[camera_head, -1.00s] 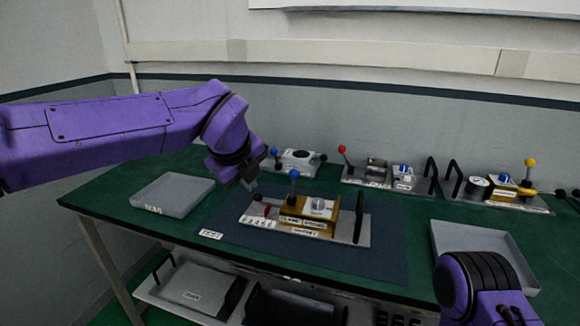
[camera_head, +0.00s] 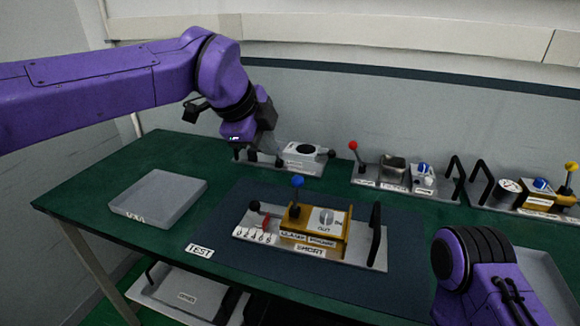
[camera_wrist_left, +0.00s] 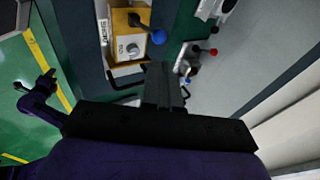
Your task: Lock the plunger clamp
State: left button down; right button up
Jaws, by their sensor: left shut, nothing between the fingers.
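A lever with a blue ball (camera_head: 297,182) stands upright at the block. A black knob (camera_head: 254,205) and a red pointer (camera_head: 265,222) are at the plate's left end. I cannot tell which part is the plunger. My left gripper (camera_head: 276,160) is shut and empty, above and behind the module, touching nothing I can see. In the left wrist view the gripper (camera_wrist_left: 163,88) is below the blue ball (camera_wrist_left: 158,36) and gold block (camera_wrist_left: 131,47).
A grey tray (camera_head: 160,198) lies at the left of the green table. Other modules stand along the back: one with a black knob (camera_head: 302,155), one with a red ball lever (camera_head: 353,146), one with a yellow ball lever (camera_head: 571,167). My right arm shows at lower right.

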pick_arm(q)
jog(key=p, duration=0.3)
send_near(296, 178)
jog(key=x, duration=0.5)
jog(key=shift+w+d+f+p, duration=0.1)
jog(key=shift+w+f+p, duration=0.1)
jog(key=shift+f+p, duration=0.15)
jog(key=shift+w+d+f, duration=0.15)
jog(key=shift+w+f, duration=0.05)
jog(key=shift+f, duration=0.35)
